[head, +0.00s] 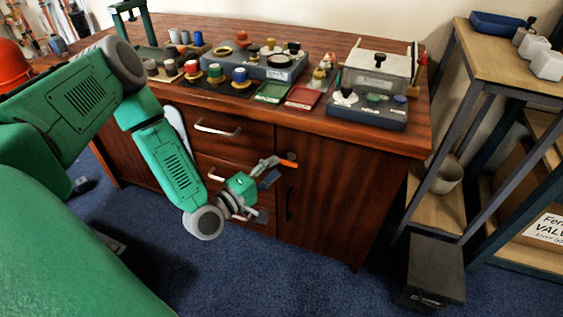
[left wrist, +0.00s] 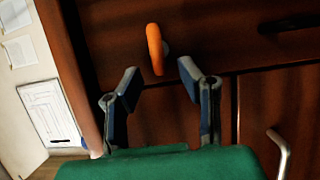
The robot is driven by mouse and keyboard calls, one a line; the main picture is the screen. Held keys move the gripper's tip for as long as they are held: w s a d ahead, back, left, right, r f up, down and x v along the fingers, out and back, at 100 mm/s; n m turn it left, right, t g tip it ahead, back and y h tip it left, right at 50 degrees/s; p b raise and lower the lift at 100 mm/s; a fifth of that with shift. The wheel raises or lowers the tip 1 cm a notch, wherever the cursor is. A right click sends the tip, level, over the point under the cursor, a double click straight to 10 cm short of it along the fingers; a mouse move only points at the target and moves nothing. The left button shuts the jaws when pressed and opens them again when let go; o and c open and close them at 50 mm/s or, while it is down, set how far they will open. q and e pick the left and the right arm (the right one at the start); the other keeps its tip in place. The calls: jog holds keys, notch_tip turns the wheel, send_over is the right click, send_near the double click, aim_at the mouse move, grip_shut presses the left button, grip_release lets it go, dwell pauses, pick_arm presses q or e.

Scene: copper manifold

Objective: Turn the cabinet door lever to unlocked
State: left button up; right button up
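The orange lever (head: 288,163) sits near the upper left corner of the brown cabinet door (head: 332,195) and lies roughly level. In the left wrist view the lever (left wrist: 154,48) stands near upright in the picture, beside a grey pivot. My left gripper (head: 268,174) is just left of the lever in the head view. In the left wrist view its two fingers (left wrist: 160,78) are apart and empty, with the lever just beyond the gap between their tips. I cannot tell whether a finger touches it. My right gripper is not in view.
A dark door handle (head: 289,205) is below the lever. Drawers with metal handles (head: 218,128) are to the left. The benchtop (head: 335,45) above holds several parts and trays. A shelf rack (head: 470,120) and a dark box (head: 435,268) stand at right.

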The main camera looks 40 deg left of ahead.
pick_arm(q)
jog(key=s+a, duration=0.1)
jog(key=s, duration=0.7)
jog(key=shift+a, duration=0.2)
jog(key=s+d+f+m+g, duration=1.1)
jog(key=d+f+m+g, duration=0.1)
jog(key=m+g, duration=0.1)
jog(key=s+a+m+g+y, duration=0.3)
jog(key=s+a+m+g, duration=0.15)
jog(key=s, duration=0.25)
notch_tip(320, 180, up, 15)
jog(key=p, duration=1.5)
jog(key=shift+s+a+r, duration=0.15)
jog(key=shift+a, duration=0.2)
